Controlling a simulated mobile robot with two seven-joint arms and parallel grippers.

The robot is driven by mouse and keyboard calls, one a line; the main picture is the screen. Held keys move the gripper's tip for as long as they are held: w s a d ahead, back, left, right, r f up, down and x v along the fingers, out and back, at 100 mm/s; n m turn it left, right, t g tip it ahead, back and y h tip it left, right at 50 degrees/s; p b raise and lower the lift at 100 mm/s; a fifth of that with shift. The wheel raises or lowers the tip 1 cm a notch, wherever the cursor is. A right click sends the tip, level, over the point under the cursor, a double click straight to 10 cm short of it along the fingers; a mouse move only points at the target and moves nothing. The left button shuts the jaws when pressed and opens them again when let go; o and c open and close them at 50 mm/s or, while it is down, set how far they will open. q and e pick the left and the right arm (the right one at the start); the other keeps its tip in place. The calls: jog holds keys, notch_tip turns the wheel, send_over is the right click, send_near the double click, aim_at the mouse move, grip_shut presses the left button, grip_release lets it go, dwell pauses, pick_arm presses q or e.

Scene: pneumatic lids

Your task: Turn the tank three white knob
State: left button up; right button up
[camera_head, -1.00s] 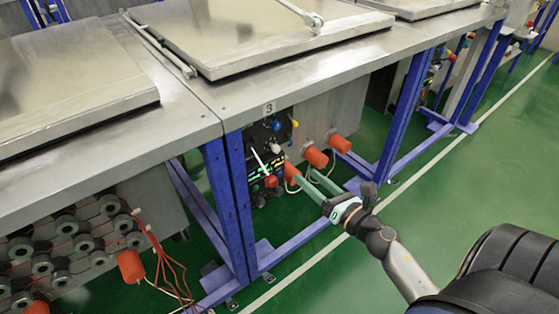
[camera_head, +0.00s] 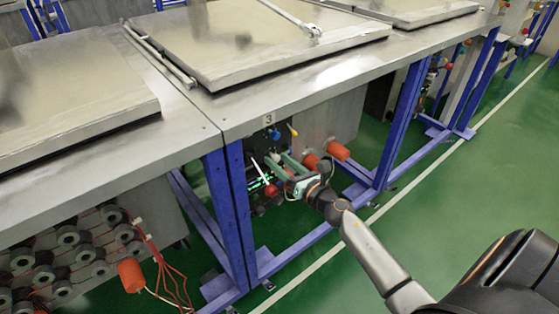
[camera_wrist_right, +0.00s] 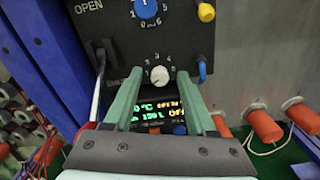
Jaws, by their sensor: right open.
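The tank three control panel (camera_head: 256,140) is a black box under the metal table marked 3. In the right wrist view its white knob (camera_wrist_right: 159,76) is a small round dial with a printed scale, above a lit display (camera_wrist_right: 152,112). My right gripper (camera_head: 283,161) is open in front of the panel. In the right wrist view its two green fingers reach toward the panel, one on each side of the white knob. I cannot tell whether they touch it. In the head view the gripper partly hides the knob. My left gripper is not in view.
A blue dial (camera_wrist_right: 147,9), a yellow knob (camera_wrist_right: 206,12) and a blue lever (camera_wrist_right: 202,72) sit around the white knob. A white lever (camera_head: 258,169) and a red knob (camera_head: 271,190) are left of the gripper. Blue table legs (camera_head: 223,215) stand left; orange cylinders (camera_head: 339,151) right.

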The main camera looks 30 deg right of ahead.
jog(key=shift+w, duration=0.3)
jog(key=shift+c, duration=0.3)
grip_shut()
